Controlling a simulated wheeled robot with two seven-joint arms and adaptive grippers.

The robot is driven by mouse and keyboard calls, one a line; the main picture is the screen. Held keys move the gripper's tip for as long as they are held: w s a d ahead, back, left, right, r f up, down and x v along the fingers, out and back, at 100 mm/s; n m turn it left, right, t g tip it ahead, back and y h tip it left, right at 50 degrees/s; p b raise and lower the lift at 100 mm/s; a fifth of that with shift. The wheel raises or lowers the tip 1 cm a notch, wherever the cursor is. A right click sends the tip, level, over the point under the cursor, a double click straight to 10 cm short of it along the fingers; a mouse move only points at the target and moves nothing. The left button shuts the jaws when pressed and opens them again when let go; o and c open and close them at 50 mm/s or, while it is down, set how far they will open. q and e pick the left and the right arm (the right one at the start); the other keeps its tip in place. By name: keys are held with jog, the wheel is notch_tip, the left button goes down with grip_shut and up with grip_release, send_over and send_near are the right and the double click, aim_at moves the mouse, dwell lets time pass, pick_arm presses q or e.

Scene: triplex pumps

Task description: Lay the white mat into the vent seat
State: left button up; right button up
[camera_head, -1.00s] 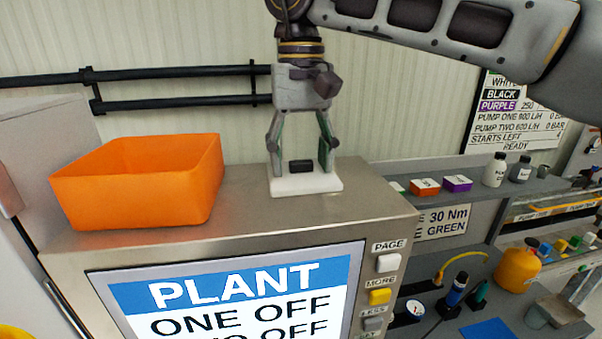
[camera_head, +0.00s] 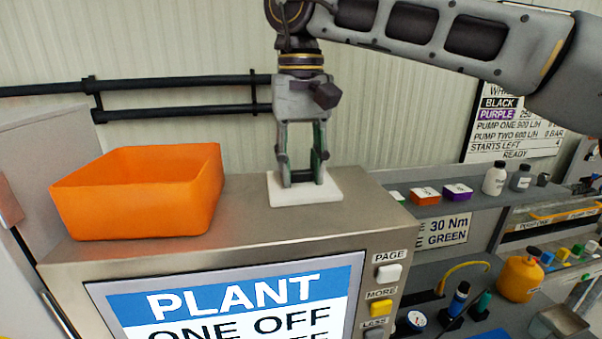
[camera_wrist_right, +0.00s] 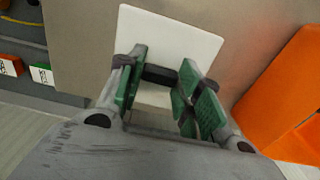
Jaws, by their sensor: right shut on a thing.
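The white mat (camera_head: 326,190) is a flat square plate with a small black block as a grip on top. It appears to lie flat on the steel cabinet top; I cannot tell whether it is lifted at all. My right gripper (camera_head: 302,180) points straight down over it and is shut on the black grip, which its fingers mostly hide in the head view. In the right wrist view the mat (camera_wrist_right: 175,38) spreads out beyond the green-padded fingers, with the black grip between them. I cannot make out a vent seat. My left gripper is not in view.
An orange open bin (camera_head: 135,200) stands left of the mat on the cabinet top (camera_head: 240,220). A screen (camera_head: 230,305) and buttons are on the cabinet's front. A grey shelf at right holds small coloured boxes (camera_head: 425,194) and bottles (camera_head: 495,178). Black pipes run along the wall behind.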

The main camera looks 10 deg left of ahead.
aim_at(301, 170)
jog(key=shift+r, duration=0.1)
notch_tip(301, 170, up, 10)
jog(key=shift+p, duration=0.35)
dwell(0.3)
dwell(0.9)
